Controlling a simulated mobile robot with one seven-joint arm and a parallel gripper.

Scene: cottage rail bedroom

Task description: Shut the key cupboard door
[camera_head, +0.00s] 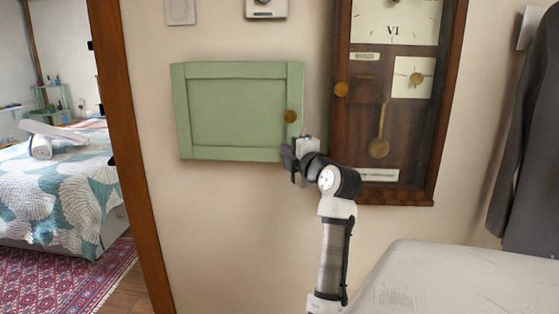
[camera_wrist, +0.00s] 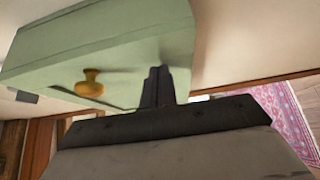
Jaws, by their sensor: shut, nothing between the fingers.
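The key cupboard is a pale green wall box, and its framed door (camera_head: 240,108) faces me in the head view. A round brass knob (camera_head: 290,116) sits near the door's right edge. The green door also shows in the wrist view (camera_wrist: 130,55), with the knob (camera_wrist: 90,83) sticking out. My gripper (camera_head: 287,156) is at the door's lower right corner, just below the knob. Its dark fingers (camera_wrist: 157,86) are shut and empty, close against the green edge. I cannot tell whether they touch it, or whether the door stands slightly ajar.
A tall wooden wall clock (camera_head: 397,110) hangs close to the right of my gripper. A dark garment (camera_head: 530,140) hangs at the far right. A wooden door frame (camera_head: 125,140) stands to the left, with a bed (camera_head: 60,190) beyond it. The wall below the cupboard is bare.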

